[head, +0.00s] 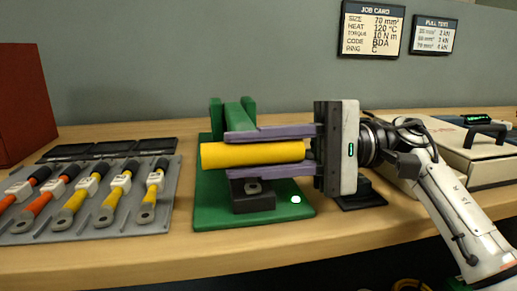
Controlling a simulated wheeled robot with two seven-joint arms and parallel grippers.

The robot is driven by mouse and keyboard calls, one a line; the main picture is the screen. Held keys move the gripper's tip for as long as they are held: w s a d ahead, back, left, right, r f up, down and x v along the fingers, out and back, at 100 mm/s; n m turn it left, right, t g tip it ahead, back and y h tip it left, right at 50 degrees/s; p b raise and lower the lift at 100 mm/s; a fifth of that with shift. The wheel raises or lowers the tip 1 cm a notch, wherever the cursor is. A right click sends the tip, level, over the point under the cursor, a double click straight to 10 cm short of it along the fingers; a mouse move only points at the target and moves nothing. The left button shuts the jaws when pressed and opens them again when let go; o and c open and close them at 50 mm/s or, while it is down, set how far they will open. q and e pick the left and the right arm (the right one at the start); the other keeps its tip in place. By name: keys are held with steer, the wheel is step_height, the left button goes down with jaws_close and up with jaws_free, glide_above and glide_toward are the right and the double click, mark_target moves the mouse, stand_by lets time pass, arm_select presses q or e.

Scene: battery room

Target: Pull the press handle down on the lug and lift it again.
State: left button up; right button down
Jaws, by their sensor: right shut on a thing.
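The press has a green base plate (215,217), a green frame with an arm (240,114), and a thick yellow handle (225,155) lying level across the front. My right gripper (240,154) comes in from the right. Its two purple fingers lie above and below the yellow handle and are shut on it. A dark block (253,203) stands on the base plate below the handle, with a small pale metal piece, perhaps the lug (253,188), at its top. The lower finger and handle hide part of the space above it. My left gripper is not in view.
A grey tray (110,229) with several orange or yellow cables with lugs lies left of the press. Behind it are dark shallow bins (105,148) and a red box (22,103). A pale case (470,155) stands at the right. A job card (371,28) hangs on the wall.

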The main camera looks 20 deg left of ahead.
steer(key=shift+w+f, duration=0.15)
steer(key=shift+f, duration=0.3)
steer(key=c, duration=1.4)
jaws_free()
steer(key=shift+a, duration=0.1)
arm_select(q)
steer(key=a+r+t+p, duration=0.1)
steer(key=p, duration=0.1)
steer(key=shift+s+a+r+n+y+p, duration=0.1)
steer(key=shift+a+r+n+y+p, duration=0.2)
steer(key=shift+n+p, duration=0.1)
arm_select(e)
step_height(320, 180, up, 10)
steer(key=shift+r, duration=0.15)
